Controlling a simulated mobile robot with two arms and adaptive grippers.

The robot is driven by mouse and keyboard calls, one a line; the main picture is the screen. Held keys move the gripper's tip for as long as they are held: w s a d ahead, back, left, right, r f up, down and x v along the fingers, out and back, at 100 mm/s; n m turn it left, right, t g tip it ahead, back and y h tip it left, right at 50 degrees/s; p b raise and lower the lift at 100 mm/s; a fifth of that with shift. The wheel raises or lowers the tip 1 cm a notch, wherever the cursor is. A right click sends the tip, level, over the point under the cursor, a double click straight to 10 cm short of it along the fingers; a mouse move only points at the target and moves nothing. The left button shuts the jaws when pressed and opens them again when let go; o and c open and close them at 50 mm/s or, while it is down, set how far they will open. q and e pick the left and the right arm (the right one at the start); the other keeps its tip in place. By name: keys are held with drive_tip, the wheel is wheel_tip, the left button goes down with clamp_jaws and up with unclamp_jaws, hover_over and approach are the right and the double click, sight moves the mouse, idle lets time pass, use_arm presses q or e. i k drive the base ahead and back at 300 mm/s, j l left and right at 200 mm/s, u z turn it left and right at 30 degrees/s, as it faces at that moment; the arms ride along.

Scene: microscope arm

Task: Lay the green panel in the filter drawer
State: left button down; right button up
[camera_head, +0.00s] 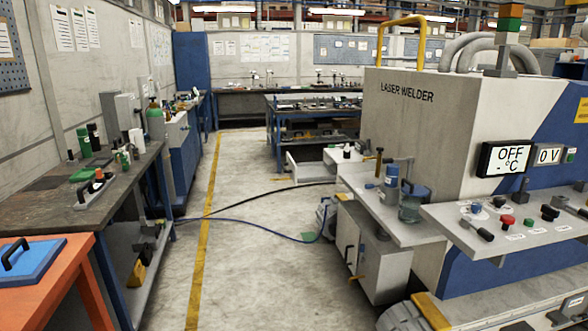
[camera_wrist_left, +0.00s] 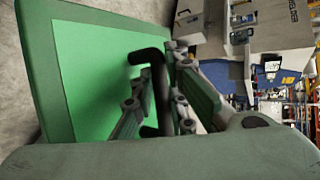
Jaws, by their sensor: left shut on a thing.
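The green panel (camera_wrist_left: 95,70) fills much of the left wrist view, a flat bright green plate with a darker green rim and a black bar handle (camera_wrist_left: 150,57). My left gripper (camera_wrist_left: 157,102) is shut on that handle, its fingers on both sides of the bar. The held panel and both grippers are out of the head view. A pale, open drawer-like box (camera_head: 305,172) juts out low beneath the dark bench in the middle of the head view. I cannot tell whether it is the filter drawer.
A blue plate with a black handle (camera_head: 30,262) lies on the orange table (camera_head: 72,282) at left. A cluttered dark workbench (camera_head: 85,205) stands behind it. The laser welder (camera_head: 425,130) fills the right. Hoses (camera_head: 255,222) cross the otherwise mostly clear aisle.

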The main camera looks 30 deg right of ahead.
sight(311, 173)
drive_tip(key=i+l+z, duration=0.3)
drive_tip(key=i, duration=0.2)
drive_tip(key=i+z, duration=0.3)
drive_tip(key=i, duration=0.2)
drive_tip(key=i+z, duration=0.2)
drive_tip(key=i, duration=1.5)
drive_tip(key=i+j+z, duration=0.1)
drive_tip(key=i+z, duration=0.3)
drive_tip(key=i, duration=0.15)
drive_tip(key=i+j+z, duration=0.8)
drive_tip(key=i, duration=0.2)
drive_tip(key=i+j+z, duration=0.35)
drive_tip(key=j+z, duration=0.3)
drive_tip(key=i+j+z, duration=0.2)
drive_tip(key=j+z, duration=0.15)
drive_tip(key=i+j+z, duration=0.1)
drive_tip(key=j+z, duration=0.6)
drive_tip(key=j, duration=0.2)
